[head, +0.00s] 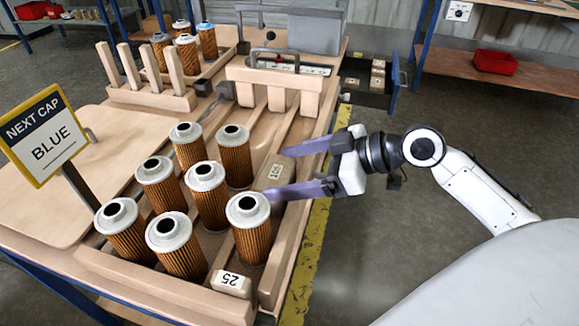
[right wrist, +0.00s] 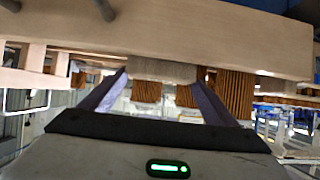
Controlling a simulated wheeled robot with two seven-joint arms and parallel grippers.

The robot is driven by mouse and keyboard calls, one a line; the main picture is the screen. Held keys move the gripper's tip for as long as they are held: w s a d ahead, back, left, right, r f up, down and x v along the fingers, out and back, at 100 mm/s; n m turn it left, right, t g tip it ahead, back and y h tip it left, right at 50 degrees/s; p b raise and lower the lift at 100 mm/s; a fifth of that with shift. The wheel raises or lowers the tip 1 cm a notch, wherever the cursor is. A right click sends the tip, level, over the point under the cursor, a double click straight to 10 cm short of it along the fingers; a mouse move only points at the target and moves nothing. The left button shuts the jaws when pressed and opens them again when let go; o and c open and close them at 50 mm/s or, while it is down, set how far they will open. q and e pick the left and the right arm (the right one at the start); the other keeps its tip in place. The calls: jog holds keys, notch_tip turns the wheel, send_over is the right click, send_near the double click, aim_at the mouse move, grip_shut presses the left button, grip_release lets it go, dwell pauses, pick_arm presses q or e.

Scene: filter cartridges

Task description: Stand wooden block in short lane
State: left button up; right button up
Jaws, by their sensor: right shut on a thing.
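A wooden block (head: 268,172) with a small number label sits between the purple fingertips of my right gripper (head: 278,171), at the right side of the wooden lane tray (head: 292,232). In the right wrist view the same block (right wrist: 160,70) spans the gap between the fingers (right wrist: 160,84), so my right gripper is shut on it. Its underside is hidden, so I cannot tell whether it touches the tray floor. A second small block (head: 232,282) with the label 25 is at the tray's near end. My left gripper is not in view.
Several filter cartridges (head: 248,228) with white caps stand in the lanes left of and nearer than the held block. A wooden bridge (head: 275,78) crosses the lanes behind. A sign (head: 42,135) reads NEXT CAP BLUE. An open drawer (head: 365,85) stands at the back right.

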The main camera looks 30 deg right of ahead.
jog(key=shift+f, duration=0.25)
jog(key=o, duration=1.2)
jog(key=v, duration=1)
jog(key=shift+p, duration=0.35)
jog(key=shift+s, duration=0.1)
